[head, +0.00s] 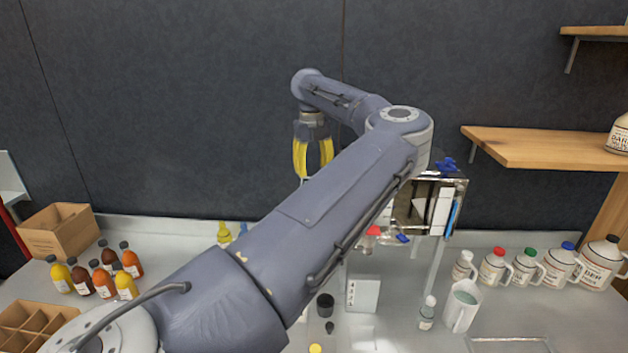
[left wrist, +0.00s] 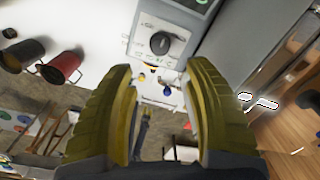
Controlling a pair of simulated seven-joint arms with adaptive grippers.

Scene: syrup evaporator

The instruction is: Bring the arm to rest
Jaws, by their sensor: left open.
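My left arm comes in from the lower left of the head view and reaches across the middle, folding back at its elbow. My left gripper (head: 313,160) hangs from its end with yellow fingers pointing down, in front of the dark wall and above the table. In the left wrist view the two yellow fingers of the left gripper (left wrist: 164,95) are spread apart with nothing between them. My right gripper is in neither view. The arm hides part of the table and of the steel evaporator (head: 418,205) behind it.
Several syrup bottles (head: 103,283) and a cardboard box (head: 58,229) stand at the left. Several jugs (head: 527,267) and a white pitcher (head: 461,305) stand at the right. A wooden shelf (head: 545,146) juts from the wall.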

